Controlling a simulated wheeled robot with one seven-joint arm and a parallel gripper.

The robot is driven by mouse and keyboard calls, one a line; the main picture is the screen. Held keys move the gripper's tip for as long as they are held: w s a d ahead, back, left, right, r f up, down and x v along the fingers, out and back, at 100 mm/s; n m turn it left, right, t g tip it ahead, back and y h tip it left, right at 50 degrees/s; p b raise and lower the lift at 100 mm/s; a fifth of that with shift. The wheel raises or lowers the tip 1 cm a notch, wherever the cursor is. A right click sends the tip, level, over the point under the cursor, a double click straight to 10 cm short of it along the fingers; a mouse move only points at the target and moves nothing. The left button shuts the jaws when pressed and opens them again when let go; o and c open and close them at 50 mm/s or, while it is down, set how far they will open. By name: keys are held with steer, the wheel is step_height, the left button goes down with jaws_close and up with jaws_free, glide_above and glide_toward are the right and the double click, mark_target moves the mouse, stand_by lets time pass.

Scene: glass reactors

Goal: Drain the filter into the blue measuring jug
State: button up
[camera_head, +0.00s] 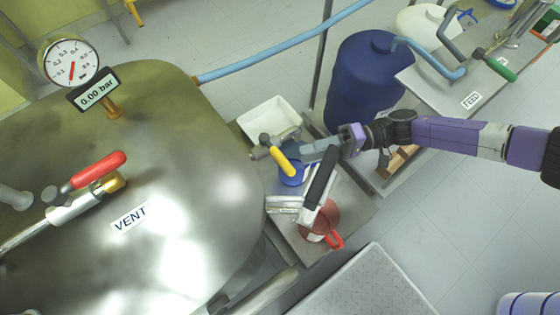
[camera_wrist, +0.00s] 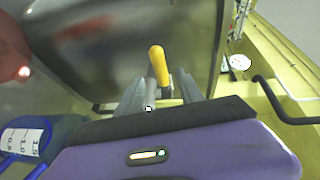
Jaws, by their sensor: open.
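The filter is a large steel vessel (camera_head: 190,190) filling the left of the head view. A valve lever with a yellow handle (camera_head: 282,161) is at its lower outlet. My gripper (camera_head: 303,150) is open, its fingertips close to this handle. In the wrist view the yellow handle (camera_wrist: 158,66) stands between and just beyond my fingers (camera_wrist: 160,90); contact cannot be told. The blue measuring jug (camera_head: 292,176) is below the yellow handle, partly hidden by it and my gripper. Its white scale and blue side show at the lower left of the wrist view (camera_wrist: 30,138). Its contents are hidden.
A white tray (camera_head: 268,117) lies behind. A large blue drum (camera_head: 365,80) stands at the back. The gauge (camera_head: 70,62) display reads 0.00 bar. A red vent lever (camera_head: 99,170) is on top.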

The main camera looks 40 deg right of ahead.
mark_target(283, 162)
steer(key=x, duration=0.7)
steer(key=shift+a, duration=0.2)
steer(key=shift+c, duration=0.4)
jaws_close()
steer(key=shift+f, duration=0.1)
stand_by(0.7)
